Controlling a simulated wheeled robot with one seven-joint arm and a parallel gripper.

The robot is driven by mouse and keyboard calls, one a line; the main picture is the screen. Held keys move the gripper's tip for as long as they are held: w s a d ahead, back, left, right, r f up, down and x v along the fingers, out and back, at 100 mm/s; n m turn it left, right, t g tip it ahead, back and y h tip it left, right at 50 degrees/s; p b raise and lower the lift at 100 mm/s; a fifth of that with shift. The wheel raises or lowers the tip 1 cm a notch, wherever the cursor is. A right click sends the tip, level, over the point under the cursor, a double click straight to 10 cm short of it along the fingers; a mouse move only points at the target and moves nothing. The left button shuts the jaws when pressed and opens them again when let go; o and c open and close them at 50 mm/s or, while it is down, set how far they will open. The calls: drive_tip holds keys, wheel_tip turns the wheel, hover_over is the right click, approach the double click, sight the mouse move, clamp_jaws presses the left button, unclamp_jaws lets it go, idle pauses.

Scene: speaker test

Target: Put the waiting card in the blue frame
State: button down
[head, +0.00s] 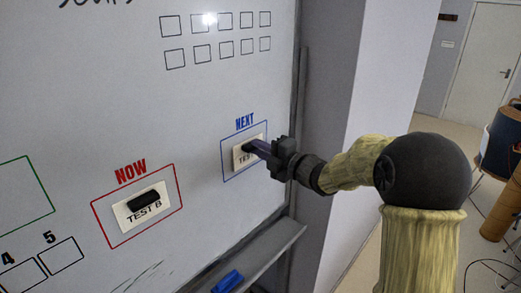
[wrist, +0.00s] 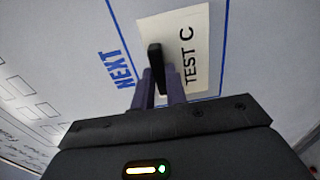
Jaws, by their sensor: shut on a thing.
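My gripper (head: 256,148) is shut on the black handle (wrist: 155,60) of a cream card (wrist: 190,28) marked "TEST C". In the head view this card (head: 239,161) lies within the blue frame (head: 222,164) under the word "NEXT" on the whiteboard, partly hidden by my fingers. In the wrist view the blue frame's lines (wrist: 223,45) run along both sides of the card, with a gap to each. The card looks flat against the board, but whether it touches I cannot tell. The wrist view also shows my gripper (wrist: 158,85) at the handle.
A second card (head: 128,210), "TEST B", with a black handle, sits tilted in the red "NOW" frame (head: 181,190). A tray (head: 255,252) with a blue marker (head: 228,281) runs below the board. A grey wall edge (head: 330,100) stands right of the board.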

drive_tip(key=shift+w+a, duration=0.3)
drive_tip(key=shift+a, duration=0.05)
idle(0.7)
drive_tip(key=c, duration=0.9)
unclamp_jaws()
drive_tip(key=shift+c, duration=0.2)
drive_tip(key=shift+s+d, duration=0.1)
drive_tip(key=b+v, duration=0.3)
drive_tip(key=v, duration=0.3)
drive_tip(key=shift+s+d, duration=0.25)
drive_tip(key=shift+d, duration=0.1)
